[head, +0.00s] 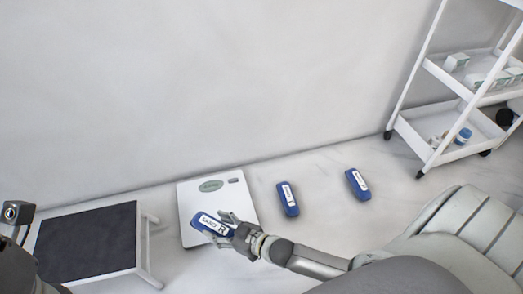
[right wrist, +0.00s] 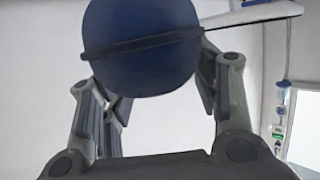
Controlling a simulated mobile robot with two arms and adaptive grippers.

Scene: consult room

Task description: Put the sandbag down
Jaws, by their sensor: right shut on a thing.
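A blue sandbag (head: 210,224) with a white label is in my right gripper (head: 231,229), which is shut on its right end. In the head view the bag overlaps the white scale (head: 187,204) on the floor; I cannot tell if it touches the plate. In the right wrist view the bag's round blue end (right wrist: 140,45) with a dark strap fills the space between the fingers (right wrist: 150,90). Two more blue sandbags lie on the floor to the right, one nearer (head: 288,199) and one farther (head: 357,184). My left gripper is not clearly in view; a dark arm part shows at the lower left.
A low step with a black top (head: 88,240) stands left of the scale. A white wheeled trolley (head: 447,75) with small boxes and bottles stands at the right by the wall. The floor between the scale and the trolley is clear except for the two bags.

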